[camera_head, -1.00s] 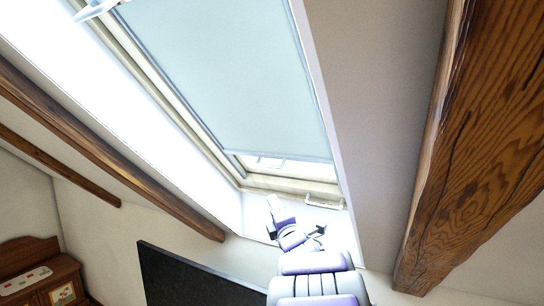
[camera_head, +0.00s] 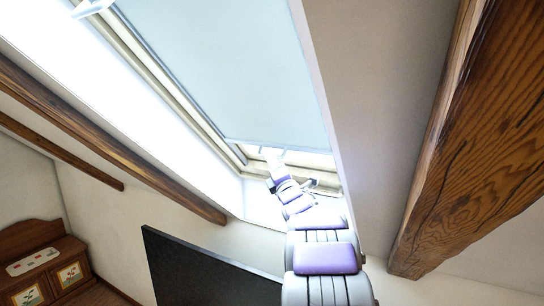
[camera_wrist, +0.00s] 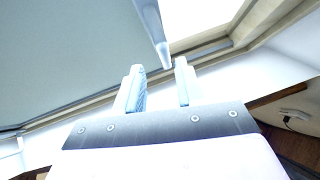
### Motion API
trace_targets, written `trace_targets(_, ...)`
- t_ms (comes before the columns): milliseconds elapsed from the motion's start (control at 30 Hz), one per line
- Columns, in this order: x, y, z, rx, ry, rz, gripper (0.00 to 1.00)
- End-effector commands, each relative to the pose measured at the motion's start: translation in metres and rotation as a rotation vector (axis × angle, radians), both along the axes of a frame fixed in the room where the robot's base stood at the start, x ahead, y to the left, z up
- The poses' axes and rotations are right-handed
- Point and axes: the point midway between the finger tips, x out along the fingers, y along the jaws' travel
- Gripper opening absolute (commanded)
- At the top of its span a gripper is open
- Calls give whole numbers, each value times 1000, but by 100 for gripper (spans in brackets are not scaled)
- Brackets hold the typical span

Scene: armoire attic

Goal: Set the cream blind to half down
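The blind (camera_head: 225,65) looks pale blue-grey in this light. It hangs over most of the slanted roof window, its lower edge above a narrow bright strip of bare glass. In the wrist view the blind (camera_wrist: 60,60) fills the left, and a pale bar (camera_wrist: 155,30) runs along its edge. My gripper (camera_head: 276,156) is raised close to the blind's lower edge. In the wrist view my gripper (camera_wrist: 160,68) has its two fingers apart, with nothing clearly held. The bar's near end appears in line with the gap; I cannot tell whether it lies between the fingers.
The window frame (camera_head: 188,108) surrounds the blind. A thick wooden beam (camera_head: 480,130) slopes down at the right, and a thinner beam (camera_head: 120,145) at the left. A dark panel (camera_head: 205,275) stands below, left of my arm. A wooden cabinet (camera_head: 40,265) is at lower left.

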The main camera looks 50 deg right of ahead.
Motion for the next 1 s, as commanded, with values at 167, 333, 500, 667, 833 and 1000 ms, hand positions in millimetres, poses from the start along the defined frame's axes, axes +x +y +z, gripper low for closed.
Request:
trace_targets(167,16,-11,7,1,-3,1,38)
trace_targets(333,22,-9,11,-1,-1,-1,38)
trace_targets(500,22,-2,14,-5,-2,0,38)
trace_targets(667,22,-1,14,-6,-1,0,35)
trace_targets(833,23,-8,12,-1,0,0,19)
trace_targets(1000,23,-14,10,1,-1,-1,3)
